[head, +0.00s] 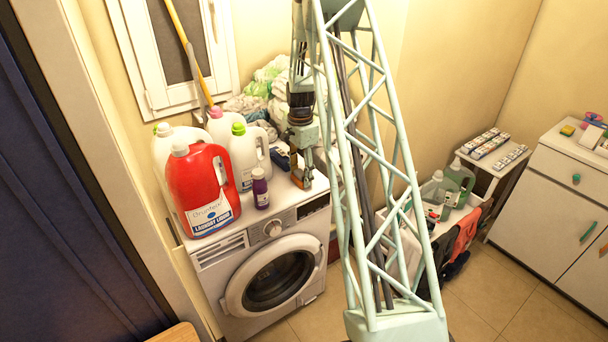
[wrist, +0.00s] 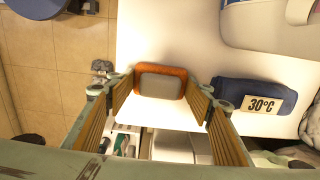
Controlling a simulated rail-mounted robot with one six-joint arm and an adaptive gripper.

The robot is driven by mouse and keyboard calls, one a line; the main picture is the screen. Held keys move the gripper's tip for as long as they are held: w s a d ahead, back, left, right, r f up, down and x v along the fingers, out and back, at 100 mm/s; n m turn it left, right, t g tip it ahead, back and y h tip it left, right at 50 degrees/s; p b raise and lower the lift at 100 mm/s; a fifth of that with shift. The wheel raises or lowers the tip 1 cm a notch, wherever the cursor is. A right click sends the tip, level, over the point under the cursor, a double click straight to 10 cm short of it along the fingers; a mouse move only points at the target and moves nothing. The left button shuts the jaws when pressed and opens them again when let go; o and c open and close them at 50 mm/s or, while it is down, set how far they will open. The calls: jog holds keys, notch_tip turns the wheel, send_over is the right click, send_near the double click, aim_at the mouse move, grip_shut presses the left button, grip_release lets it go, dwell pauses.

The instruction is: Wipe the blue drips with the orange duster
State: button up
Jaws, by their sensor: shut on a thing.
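My gripper (wrist: 162,92) points down over the white top of the washing machine (head: 270,225). It is shut on the orange duster (wrist: 162,73), which has a grey pad on the side facing the wrist camera. In the head view the duster (head: 302,179) shows as a small orange patch below my gripper (head: 302,168), near the front right of the washer top. It is at or close to the surface; I cannot tell whether it touches. I can make out no blue drips in either view; the gripper and bottles hide part of the top.
A dark blue roll marked 30°C (wrist: 257,96) lies right of the gripper in the wrist view. A purple bottle (head: 260,188), a red detergent jug (head: 205,190) and white jugs crowd the washer's left. Piled laundry (head: 262,85) is behind. The washer's front edge is close.

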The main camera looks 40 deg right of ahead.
jog(key=shift+w+a+b, duration=0.2)
jog(key=shift+w+a, duration=0.05)
jog(key=shift+a, duration=1.25)
jog(key=shift+w+a+b, duration=0.2)
jog(key=shift+a, duration=1.3)
notch_tip(320, 180, up, 8)
jog(key=p, duration=0.3)
jog(key=shift+r, duration=0.15)
jog(key=shift+s, duration=0.1)
